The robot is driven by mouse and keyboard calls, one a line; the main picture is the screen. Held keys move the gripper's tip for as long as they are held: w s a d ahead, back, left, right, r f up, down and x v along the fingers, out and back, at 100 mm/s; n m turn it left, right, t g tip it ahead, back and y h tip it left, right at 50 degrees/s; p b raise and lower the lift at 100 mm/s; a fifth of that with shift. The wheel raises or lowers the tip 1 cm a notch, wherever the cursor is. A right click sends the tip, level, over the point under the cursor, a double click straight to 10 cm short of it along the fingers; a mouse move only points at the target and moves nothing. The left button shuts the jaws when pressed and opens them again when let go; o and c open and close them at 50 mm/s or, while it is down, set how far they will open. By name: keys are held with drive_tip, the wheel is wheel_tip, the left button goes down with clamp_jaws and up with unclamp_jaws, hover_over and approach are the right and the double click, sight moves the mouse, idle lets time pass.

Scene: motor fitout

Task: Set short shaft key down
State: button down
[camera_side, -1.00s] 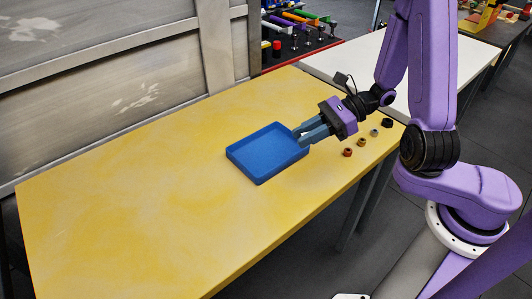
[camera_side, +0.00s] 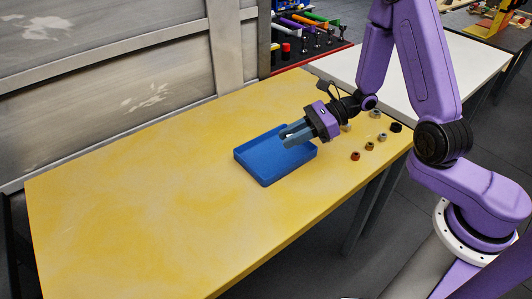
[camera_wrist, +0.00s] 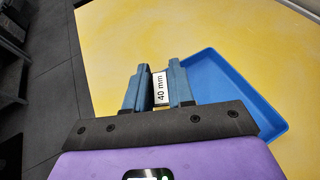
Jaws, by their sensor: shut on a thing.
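My gripper (camera_side: 288,135) is shut on a small white piece marked "40 mm" (camera_wrist: 159,87), which I take to be the short shaft key. In the wrist view the piece sits between the two blue-grey fingers, label facing the camera. It is too small to make out clearly in the side view. A shallow blue tray (camera_side: 265,174) lies on the yellow table. In the side view the fingers overlap its far right part. In the wrist view the tray (camera_wrist: 215,75) is to the right of the fingers. I cannot tell the height of the piece above the surface.
Several small nut-like parts, including a brown one (camera_side: 355,156) and a black one (camera_side: 395,127), stand on the table right of the tray. The yellow table (camera_side: 140,210) is clear to the left. A white table (camera_side: 440,75) stands behind.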

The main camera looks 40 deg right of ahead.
hover_over(266, 161)
drive_tip(key=f, duration=0.6)
drive_tip(key=shift+s+f, duration=0.2)
drive_tip(key=shift+f, duration=0.15)
drive_tip(key=shift+w+f, duration=0.2)
drive_tip(key=shift+f, duration=1.55)
drive_tip(key=shift+f, duration=0.1)
drive_tip(key=c, duration=1)
unclamp_jaws()
drive_tip(key=shift+o, duration=0.2)
